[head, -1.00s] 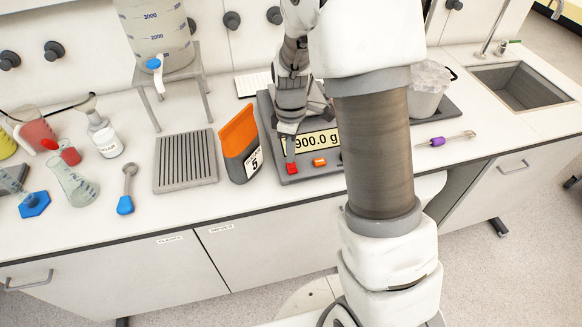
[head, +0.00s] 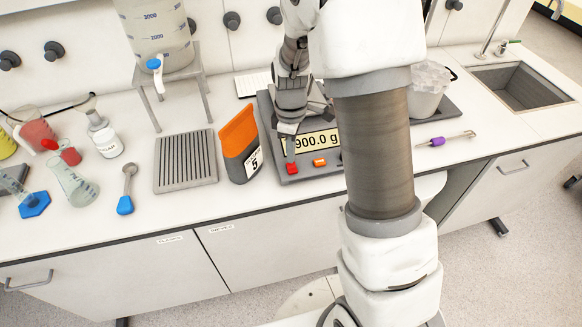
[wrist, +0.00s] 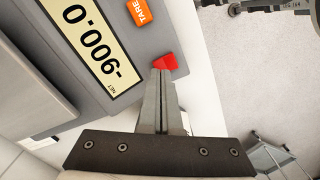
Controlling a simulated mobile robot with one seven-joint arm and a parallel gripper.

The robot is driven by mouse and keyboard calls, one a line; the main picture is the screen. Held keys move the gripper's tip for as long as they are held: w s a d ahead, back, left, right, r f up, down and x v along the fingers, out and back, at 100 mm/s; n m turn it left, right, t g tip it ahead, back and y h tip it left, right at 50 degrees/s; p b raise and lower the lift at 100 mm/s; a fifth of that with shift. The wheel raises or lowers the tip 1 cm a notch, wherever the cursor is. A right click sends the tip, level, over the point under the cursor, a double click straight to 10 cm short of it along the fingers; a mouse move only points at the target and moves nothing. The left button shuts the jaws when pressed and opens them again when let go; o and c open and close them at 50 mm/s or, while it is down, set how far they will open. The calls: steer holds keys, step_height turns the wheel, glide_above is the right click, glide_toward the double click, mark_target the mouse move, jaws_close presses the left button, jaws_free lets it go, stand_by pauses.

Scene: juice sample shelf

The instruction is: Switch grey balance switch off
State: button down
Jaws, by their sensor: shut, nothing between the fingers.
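The grey balance (head: 334,164) stands on the bench, partly hidden behind my arm. Its lit display (head: 316,141) shows 900.0 g, and in the wrist view the display (wrist: 92,43) reads -900.0 with NET. A red rocker switch (head: 292,169) is at the balance's front left corner, beside the orange TARE button (head: 320,162). The red switch (wrist: 165,63) also shows in the wrist view, partly covered by the fingertips. My gripper (head: 290,157) is shut and empty, its tips at the switch. I cannot tell whether they touch it.
An orange container (head: 238,143) marked 5 stands close to the balance's left side. A grey ribbed mat (head: 185,160) lies further left. A bucket (head: 429,90) stands behind my arm to the right. The bench's front edge is just before the balance.

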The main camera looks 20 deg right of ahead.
steer(key=shift+f+b, duration=0.8)
steer(key=shift+f, duration=0.2)
stand_by(0.7)
steer(key=shift+r, duration=0.15)
steer(key=shift+r+p, duration=2.35)
steer(key=shift+r, duration=1.05)
steer(key=s+r+m+t, duration=0.3)
steer(key=s+r+m, duration=0.4)
steer(key=r, duration=0.8)
steer(key=s+r+m+t, duration=0.1)
steer(key=s+r+m, duration=0.1)
steer(key=s, duration=0.4)
steer(key=s+r+m+t, duration=0.1)
steer(key=s+r+m, duration=0.2)
steer(key=s, duration=0.4)
steer(key=shift+s+r+t, duration=0.25)
steer(key=shift+t, duration=0.05)
